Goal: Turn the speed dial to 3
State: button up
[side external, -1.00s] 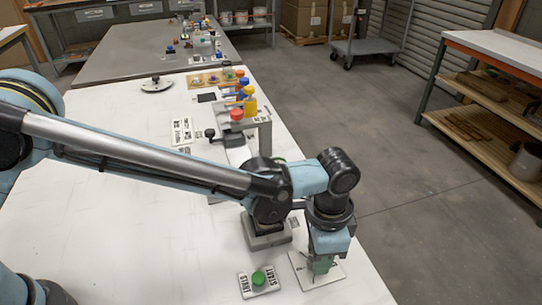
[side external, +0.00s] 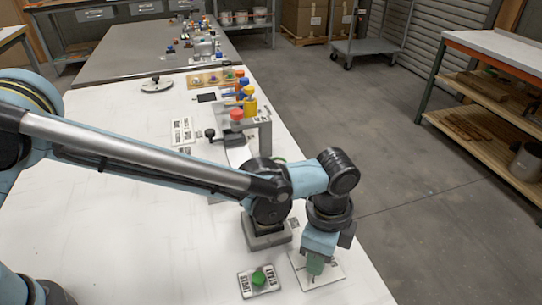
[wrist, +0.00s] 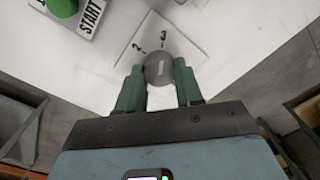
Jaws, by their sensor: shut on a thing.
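The speed dial is a round grey knob (wrist: 159,66) with a short pale line on top, seen in the wrist view between the green fingers of my gripper (wrist: 158,78). My gripper is shut on the knob from both sides. The knob sits on a white square plate (wrist: 187,32) with printed marks; a 2 and what looks like a 3 show beyond the knob, the rest is hidden. The pale line points roughly toward those marks; I cannot tell which exactly. In the side view my gripper (side external: 315,266) points down over the plate (side external: 330,274), and the knob is hidden.
A green start button on a labelled plate (side external: 244,285) stands just left of the dial plate. A rack with coloured-top bottles (side external: 249,104) stands further back. The table's right edge is close to the dial. The white table (side external: 120,235) is mostly clear at left.

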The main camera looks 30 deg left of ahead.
dwell(0.3)
jog(key=o, duration=1)
jog(key=shift+o, duration=0.2)
jog(key=shift+r, duration=0.15)
notch_tip(320, 180, up, 12)
